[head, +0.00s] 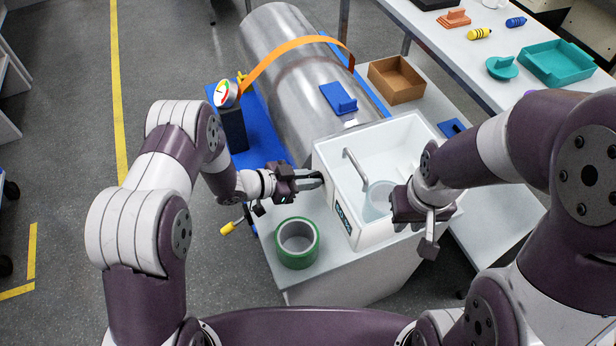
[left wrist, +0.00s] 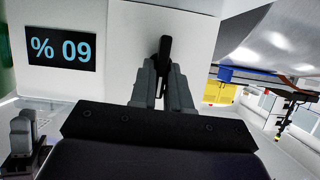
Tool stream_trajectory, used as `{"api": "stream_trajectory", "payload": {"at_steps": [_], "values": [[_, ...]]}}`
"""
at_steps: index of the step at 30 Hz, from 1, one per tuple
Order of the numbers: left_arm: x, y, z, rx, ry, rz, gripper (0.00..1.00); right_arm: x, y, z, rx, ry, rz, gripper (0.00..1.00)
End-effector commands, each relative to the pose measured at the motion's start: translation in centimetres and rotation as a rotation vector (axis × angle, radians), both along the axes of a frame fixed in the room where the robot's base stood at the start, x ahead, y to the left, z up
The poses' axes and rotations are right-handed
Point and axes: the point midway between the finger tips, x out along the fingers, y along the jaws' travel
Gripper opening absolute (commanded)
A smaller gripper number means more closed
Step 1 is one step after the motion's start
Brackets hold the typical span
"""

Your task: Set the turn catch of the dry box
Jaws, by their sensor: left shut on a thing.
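The dry box appears to be the white open-topped box (head: 324,163) on the bench, with a dark label (head: 343,218) on its near left face. My left gripper (head: 318,180) is at that face, beyond the label. In the left wrist view, the label (left wrist: 61,50) reads "% 09" at the left. The fingers of my left gripper (left wrist: 164,72) are shut on a dark upright catch (left wrist: 165,46) against the white wall. The fingers hide its lower part. My right gripper (head: 427,230) is over the box's right side; its finger opening is not clear.
A green tape roll (head: 297,243) stands on the bench in front of the box. A bent metal tap (head: 355,168) and a pale round vessel (head: 381,194) are inside the box. A large metal cylinder (head: 290,70) and a brown open box (head: 396,80) are behind.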

Motion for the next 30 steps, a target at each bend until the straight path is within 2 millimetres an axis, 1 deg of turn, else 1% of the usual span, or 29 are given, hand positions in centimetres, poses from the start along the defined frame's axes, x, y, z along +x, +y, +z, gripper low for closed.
{"api": "stream_trajectory", "payload": {"at_steps": [6, 15, 24, 30], "values": [[-0.3, -0.2, -0.3, 0.077, -0.186, -0.001, 0.0, 0.0, 0.0, -1.1, 0.0, 0.0, 0.0, 0.23], [-0.6, -0.3, -0.5, 0.168, -0.407, -0.002, 0.0, 0.0, 0.0, -2.6, 0.0, 0.0, 0.0, 0.23], [-0.8, -0.3, -0.5, 0.225, -0.541, -0.002, 0.0, 0.0, 0.0, -3.6, 0.0, 0.0, 0.0, 0.23], [-0.8, -0.3, -0.4, 0.239, -0.578, -0.002, 0.0, 0.0, 0.0, -3.8, 0.0, 0.0, 0.0, 0.23]]}}
